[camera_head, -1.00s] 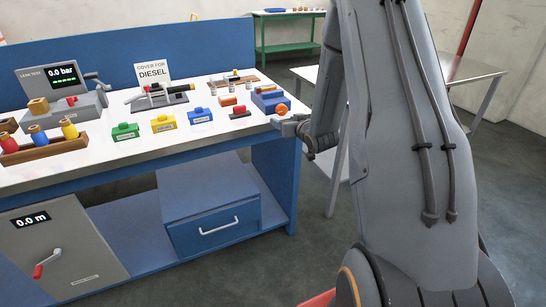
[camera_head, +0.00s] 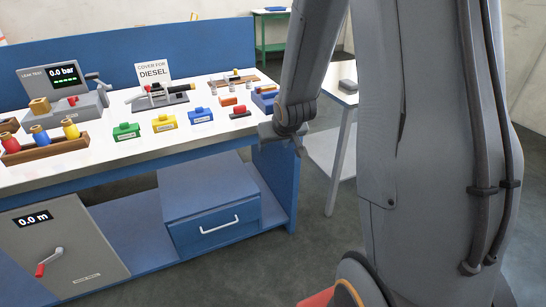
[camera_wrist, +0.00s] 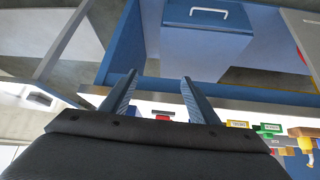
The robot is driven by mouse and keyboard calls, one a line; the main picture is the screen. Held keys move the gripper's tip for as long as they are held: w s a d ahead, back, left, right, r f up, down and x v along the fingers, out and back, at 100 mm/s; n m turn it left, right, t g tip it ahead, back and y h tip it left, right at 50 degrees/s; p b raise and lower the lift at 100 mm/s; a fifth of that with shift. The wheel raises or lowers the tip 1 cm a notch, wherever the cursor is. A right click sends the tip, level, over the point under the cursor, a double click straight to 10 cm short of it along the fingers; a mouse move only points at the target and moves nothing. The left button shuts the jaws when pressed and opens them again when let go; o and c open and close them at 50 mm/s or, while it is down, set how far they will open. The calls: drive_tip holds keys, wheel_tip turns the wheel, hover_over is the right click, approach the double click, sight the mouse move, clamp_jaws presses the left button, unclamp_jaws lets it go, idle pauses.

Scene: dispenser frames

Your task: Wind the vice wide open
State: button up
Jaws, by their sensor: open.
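No part is plainly recognisable as a vice. A blue block (camera_head: 264,97) at the right end of the bench top may be it; my arm partly hides it in the head view. My gripper (camera_head: 283,142) hangs just off the bench's right end, in front of that block. In the wrist view my gripper (camera_wrist: 158,79) has its two fingers spread apart with nothing between them. A small red piece (camera_wrist: 163,117) shows beyond the fingers on the bench. A grey clamp-like fixture with a black handle (camera_head: 160,96) stands before the diesel sign.
The bench (camera_head: 185,137) carries green (camera_head: 126,132), yellow (camera_head: 164,123) and blue (camera_head: 200,115) labelled blocks, a leak tester (camera_head: 70,95) and a spool rack (camera_head: 45,148). A drawer unit (camera_head: 215,215) and a crank box (camera_head: 60,250) sit below. A side table (camera_head: 345,95) stands right.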

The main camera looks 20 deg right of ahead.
drive_tip(key=s+a+g, duration=0.2)
drive_tip(key=s+a, duration=0.1)
drive_tip(key=s, duration=0.4)
drive_tip(key=shift+a+r, duration=0.15)
drive_tip(key=shift+r, duration=0.2)
